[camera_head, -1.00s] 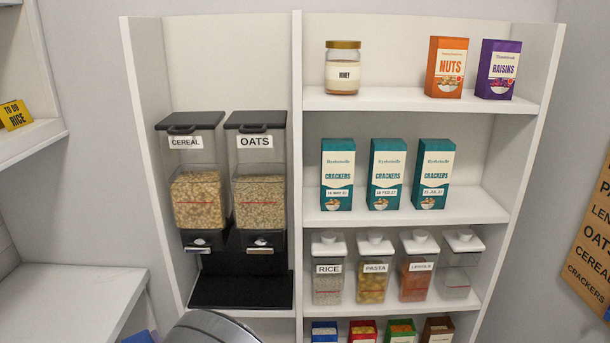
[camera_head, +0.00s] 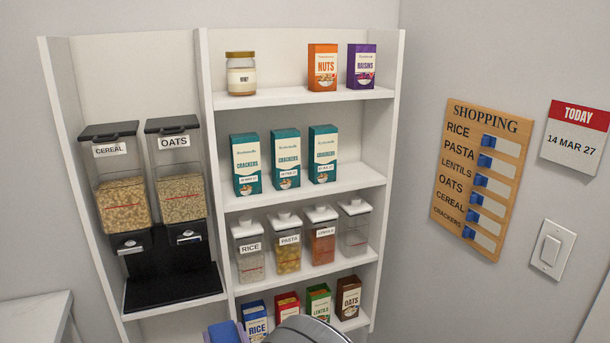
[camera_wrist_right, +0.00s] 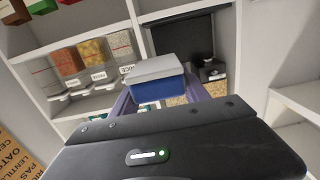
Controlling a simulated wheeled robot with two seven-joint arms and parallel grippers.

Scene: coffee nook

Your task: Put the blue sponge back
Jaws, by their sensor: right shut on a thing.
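The blue sponge (camera_wrist_right: 155,91) has a pale grey layer on one face and a blue body. In the right wrist view it is held between the purple fingers of my right gripper (camera_wrist_right: 158,97), which is shut on it. In the head view a blue part of the sponge (camera_head: 220,333) shows at the bottom edge, in front of the lower shelves. The right fingertips are mostly cut off there. My left gripper is in neither view.
A white shelf unit (camera_head: 205,100) holds dispensers (camera_head: 180,195), cracker boxes (camera_head: 285,160), lidded jars (camera_head: 290,250) and small boxes (camera_head: 348,298). A shopping board (camera_head: 480,180) hangs on the right wall. A white surface (camera_head: 35,318) lies at lower left.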

